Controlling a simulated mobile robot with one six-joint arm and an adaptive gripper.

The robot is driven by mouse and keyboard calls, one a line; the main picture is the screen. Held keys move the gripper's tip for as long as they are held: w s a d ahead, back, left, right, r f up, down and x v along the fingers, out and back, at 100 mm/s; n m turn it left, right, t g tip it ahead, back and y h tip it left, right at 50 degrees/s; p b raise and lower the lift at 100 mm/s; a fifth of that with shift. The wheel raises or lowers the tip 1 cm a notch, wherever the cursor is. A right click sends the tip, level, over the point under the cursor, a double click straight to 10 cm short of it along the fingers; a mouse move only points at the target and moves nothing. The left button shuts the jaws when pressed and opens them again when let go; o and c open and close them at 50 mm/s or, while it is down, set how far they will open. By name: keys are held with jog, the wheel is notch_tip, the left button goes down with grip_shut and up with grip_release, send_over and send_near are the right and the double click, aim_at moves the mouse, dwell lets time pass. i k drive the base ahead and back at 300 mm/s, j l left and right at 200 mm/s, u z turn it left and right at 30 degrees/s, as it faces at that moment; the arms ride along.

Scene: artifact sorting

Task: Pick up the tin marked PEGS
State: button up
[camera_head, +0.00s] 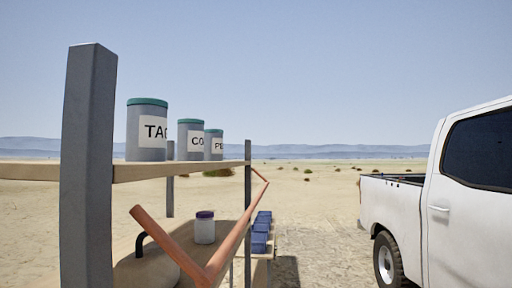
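Three grey tins with teal lids stand upright in a row on the upper wooden shelf (130,169). The farthest tin (213,137) has a white label that reads "PE", with the rest turned out of sight. The middle tin (190,131) reads "CO" and partly overlaps the farthest one in the picture. The nearest tin (147,118) reads "TAC", its label also cut off by the curve. My gripper is not in view.
A grey post (88,170) stands close at the left, with an orange-brown diagonal bar (225,250) on the rack. Below are a white jar with a purple lid (204,228) and blue boxes (262,228). A white pickup truck (468,196) stands right; sandy ground lies between.

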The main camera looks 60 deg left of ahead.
aim_at(213, 139)
jog(key=i+j+u, duration=0.1)
jog(key=i+u, duration=0.6)
jog(key=u, duration=0.25)
jog(key=i+l+u, duration=0.2)
jog(key=i+u, duration=0.25)
jog(key=i+l+u, duration=0.2)
jog(key=u, duration=0.25)
